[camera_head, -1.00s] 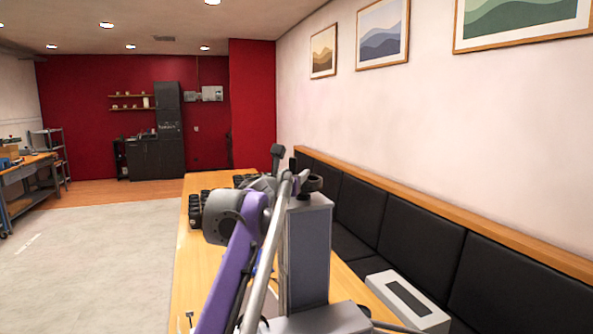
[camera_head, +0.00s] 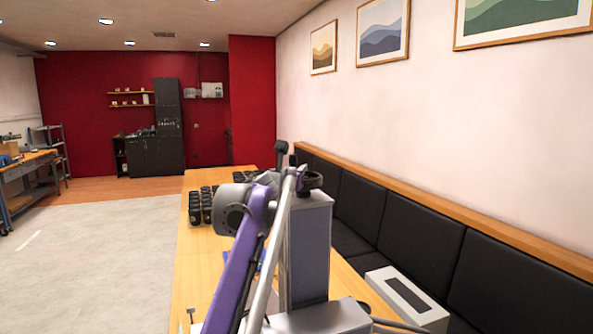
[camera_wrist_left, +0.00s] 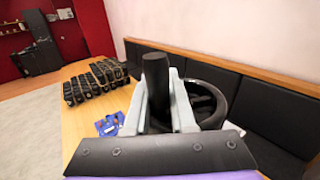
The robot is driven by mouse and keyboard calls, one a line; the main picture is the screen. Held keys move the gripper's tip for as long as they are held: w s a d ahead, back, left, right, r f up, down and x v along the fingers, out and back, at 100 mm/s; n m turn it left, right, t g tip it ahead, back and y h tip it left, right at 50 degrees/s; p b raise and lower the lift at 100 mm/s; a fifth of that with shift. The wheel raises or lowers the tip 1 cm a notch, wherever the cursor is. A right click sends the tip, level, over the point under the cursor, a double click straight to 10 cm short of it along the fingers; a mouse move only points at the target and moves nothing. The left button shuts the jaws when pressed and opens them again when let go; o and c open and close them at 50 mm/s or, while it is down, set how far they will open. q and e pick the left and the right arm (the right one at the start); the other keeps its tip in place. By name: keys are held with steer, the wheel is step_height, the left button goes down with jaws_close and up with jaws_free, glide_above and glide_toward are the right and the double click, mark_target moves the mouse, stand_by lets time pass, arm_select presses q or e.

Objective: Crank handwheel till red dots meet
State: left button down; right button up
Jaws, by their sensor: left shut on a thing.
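The laser marker's grey column (camera_head: 310,245) stands on the wooden table in the head view. Its black handwheel (camera_head: 312,181) is on top, partly behind my left arm. In the left wrist view the handwheel (camera_wrist_left: 221,92) is a dark spoked ring at the right. Its upright black crank handle (camera_wrist_left: 156,88) stands between the pale fingers of my left gripper (camera_wrist_left: 160,108), which is shut on it. In the head view the gripper is largely hidden by my purple and grey arm. No red dots can be made out. My right gripper is not in view.
Several black items stand in rows (camera_head: 200,205) on the table behind the arm. Blue pieces (camera_wrist_left: 108,125) lie near them. A pale box with a dark panel (camera_head: 405,297) is at the right. A black padded bench (camera_head: 420,255) runs along the right wall.

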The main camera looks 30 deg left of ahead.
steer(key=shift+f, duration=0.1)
